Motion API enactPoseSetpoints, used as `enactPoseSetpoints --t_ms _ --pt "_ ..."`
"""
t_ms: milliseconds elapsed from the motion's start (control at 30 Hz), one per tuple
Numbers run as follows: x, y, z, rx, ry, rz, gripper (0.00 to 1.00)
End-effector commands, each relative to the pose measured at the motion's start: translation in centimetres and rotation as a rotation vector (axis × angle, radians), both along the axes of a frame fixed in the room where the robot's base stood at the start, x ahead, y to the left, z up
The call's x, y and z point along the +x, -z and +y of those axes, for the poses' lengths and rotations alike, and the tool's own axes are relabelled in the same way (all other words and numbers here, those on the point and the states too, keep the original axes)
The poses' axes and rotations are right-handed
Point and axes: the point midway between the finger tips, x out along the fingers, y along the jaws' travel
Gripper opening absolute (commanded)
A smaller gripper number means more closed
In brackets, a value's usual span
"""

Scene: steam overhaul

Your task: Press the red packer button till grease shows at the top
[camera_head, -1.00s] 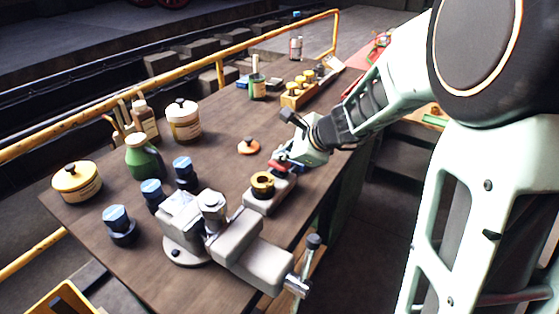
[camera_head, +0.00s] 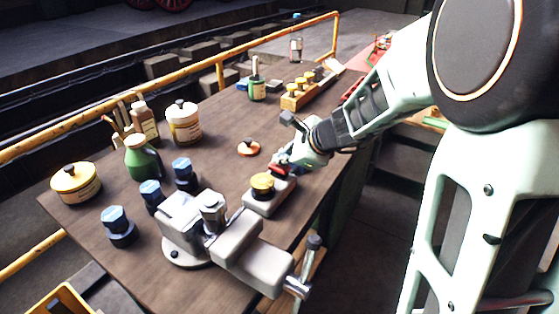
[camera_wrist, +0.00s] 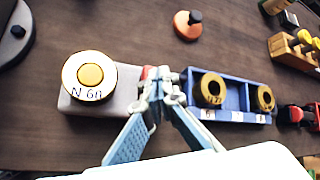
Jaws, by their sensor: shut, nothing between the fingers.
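The packer is a pale grey block (camera_head: 262,203) on the bench, behind the vise in the head view; it also shows in the wrist view (camera_wrist: 68,102). A brass ring marked "N 60" (camera_wrist: 88,94) sits on its left part, its centre filled with yellow grease (camera_wrist: 90,74). The red button (camera_wrist: 150,73) is at the block's right end, partly hidden by my fingers. My gripper (camera_wrist: 158,92) is shut and empty, its tips at the button. I cannot tell from the picture how firmly they touch it.
A blue tray (camera_wrist: 233,99) with two brass rings stands close right of my fingers. An orange disc with a black knob (camera_head: 248,148) lies behind the packer. The grey vise (camera_head: 210,235) stands in front. A wooden rack (camera_head: 300,98) is farther back.

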Motion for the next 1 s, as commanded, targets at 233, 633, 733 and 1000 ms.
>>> enactPoseSetpoints --t_ms 233,633,733,1000 --pt "-0.1 -1.3 -0.1 -0.001 0.001 0.004 0.0" --pt "0.0 -2.7 0.0 -0.001 0.0 0.001 0.0" --pt "0.0 -2.7 0.0 -0.001 0.0 0.001 0.0" --pt "0.0 -3.8 0.0 -0.001 -0.001 0.0 0.0"
